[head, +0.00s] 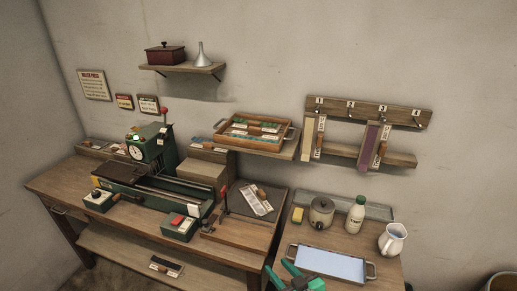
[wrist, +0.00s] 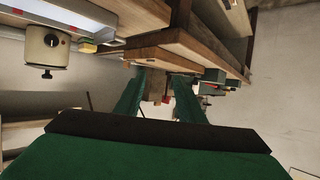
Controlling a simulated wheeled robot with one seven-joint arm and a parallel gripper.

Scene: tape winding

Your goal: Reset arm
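My gripper (head: 282,272) shows in green at the bottom of the head view, in front of the left end of a metal tray (head: 330,262). In the wrist view, the two green fingers of my gripper (wrist: 161,85) stand apart with a gap between them. I see nothing held; the wooden bench parts seen between the fingers appear to lie beyond them. Most of my arm is outside the head view.
A wooden bench (head: 57,187) carries a green winding machine (head: 160,185). The right-hand table holds a round pot (head: 321,212), a white bottle (head: 356,214), a yellow sponge (head: 298,215) and a pitcher (head: 392,240). A wooden tray (head: 277,142) sits on a wall shelf.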

